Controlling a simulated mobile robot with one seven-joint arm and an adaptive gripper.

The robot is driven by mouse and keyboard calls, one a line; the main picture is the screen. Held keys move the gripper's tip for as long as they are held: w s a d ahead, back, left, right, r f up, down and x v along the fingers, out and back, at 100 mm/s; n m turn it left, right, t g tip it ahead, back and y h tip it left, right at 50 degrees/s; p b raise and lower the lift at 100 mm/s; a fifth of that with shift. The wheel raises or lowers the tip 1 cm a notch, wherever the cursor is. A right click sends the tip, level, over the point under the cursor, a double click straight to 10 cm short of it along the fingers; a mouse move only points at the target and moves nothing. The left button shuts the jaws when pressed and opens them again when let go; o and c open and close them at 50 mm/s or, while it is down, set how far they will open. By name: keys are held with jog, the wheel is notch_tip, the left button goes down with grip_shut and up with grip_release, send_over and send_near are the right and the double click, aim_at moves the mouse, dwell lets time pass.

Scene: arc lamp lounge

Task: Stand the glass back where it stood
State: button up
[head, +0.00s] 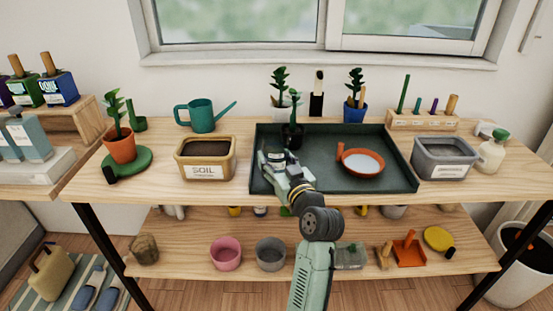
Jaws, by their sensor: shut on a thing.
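My gripper (272,162) is over the left part of the dark green tray (340,185) on the wooden bench. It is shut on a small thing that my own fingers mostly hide. I cannot tell whether that thing is the glass. No drinking glass can be made out elsewhere in the head view. A black pot with a green plant (292,136) stands in the tray just behind my gripper. I cannot tell whether the two touch.
A terracotta dish with a pale inside (361,162) sits in the tray to the right. A soil box (205,157) and a grey bin (444,158) flank the tray. A teal watering can (202,116) stands back left. The tray's middle is clear.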

jog(key=shift+f, duration=0.2)
jog(key=o, duration=1.4)
jog(key=shift+r, duration=0.1)
jog(key=shift+r, duration=0.2)
jog(key=b+v, duration=0.3)
jog(key=v, duration=0.9)
